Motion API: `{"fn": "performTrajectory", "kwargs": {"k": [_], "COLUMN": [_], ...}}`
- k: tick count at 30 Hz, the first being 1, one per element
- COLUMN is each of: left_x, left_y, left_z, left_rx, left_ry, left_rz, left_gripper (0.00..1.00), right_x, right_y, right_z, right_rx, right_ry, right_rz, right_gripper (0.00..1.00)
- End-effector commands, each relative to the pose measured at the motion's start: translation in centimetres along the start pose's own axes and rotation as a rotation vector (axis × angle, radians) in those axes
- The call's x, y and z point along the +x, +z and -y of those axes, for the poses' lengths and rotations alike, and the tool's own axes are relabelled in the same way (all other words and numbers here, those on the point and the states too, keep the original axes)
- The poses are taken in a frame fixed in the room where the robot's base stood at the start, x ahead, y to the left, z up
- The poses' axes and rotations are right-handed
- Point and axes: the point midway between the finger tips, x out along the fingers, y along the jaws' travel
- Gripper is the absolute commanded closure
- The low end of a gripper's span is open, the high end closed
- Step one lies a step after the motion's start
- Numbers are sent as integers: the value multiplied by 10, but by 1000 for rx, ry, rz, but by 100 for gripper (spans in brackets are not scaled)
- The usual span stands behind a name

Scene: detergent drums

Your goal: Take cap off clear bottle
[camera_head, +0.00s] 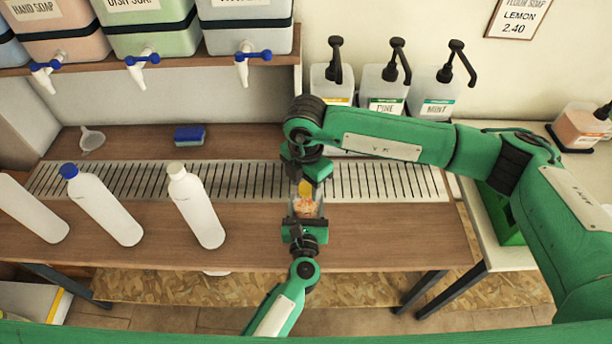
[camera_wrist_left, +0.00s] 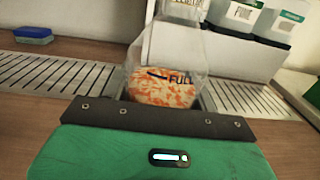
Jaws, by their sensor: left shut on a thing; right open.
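The clear bottle (camera_head: 306,208) stands over the bench near its drain grate, with orange and white contents at its bottom. In the left wrist view the clear bottle (camera_wrist_left: 168,60) shows a FULL mark, and its top is out of frame. My left gripper (camera_head: 305,224) is shut on the bottle's lower body from the front. A yellow cap (camera_head: 305,188) is at the bottle's top. My right gripper (camera_head: 306,172) is open and reaches down from above at the cap. Its fingers partly hide the cap, and I cannot tell whether they touch it.
White bottles stand left on the bench, one with a blue cap (camera_head: 69,171) and one with a cream cap (camera_head: 176,168). A blue sponge (camera_head: 189,135) and a funnel (camera_head: 91,138) lie behind the grate (camera_head: 115,180). Pump bottles (camera_head: 383,90) stand behind my right arm.

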Motion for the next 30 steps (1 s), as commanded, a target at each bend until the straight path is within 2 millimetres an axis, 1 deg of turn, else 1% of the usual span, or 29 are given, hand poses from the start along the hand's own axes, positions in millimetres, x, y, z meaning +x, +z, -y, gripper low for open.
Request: {"fn": "performTrajectory", "kwargs": {"k": [5,6,11,12,13,19,22,26,30], "left_x": [0,0,0,0,0,0,0,0,0], "left_y": [0,0,0,0,0,0,0,0,0], "left_z": [0,0,0,0,0,0,0,0,0], "left_rx": [0,0,0,0,0,0,0,0,0], "left_ry": [0,0,0,0,0,0,0,0,0], "left_rz": [0,0,0,0,0,0,0,0,0], "left_gripper": [100,100,100,100,100,100,100,100,100], "right_x": [0,0,0,0,0,0,0,-1,-1], "right_y": [0,0,0,0,0,0,0,0,0], "right_z": [0,0,0,0,0,0,0,0,0], "right_rx": [-1,-1,-1,-1,-1,-8,-65,-241,-472], "right_ry": [0,0,0,0,0,0,0,1,0], "right_rz": [0,0,0,0,0,0,1,2,2], "right_gripper": [51,53,85,93,97,98,98,98,98]}}
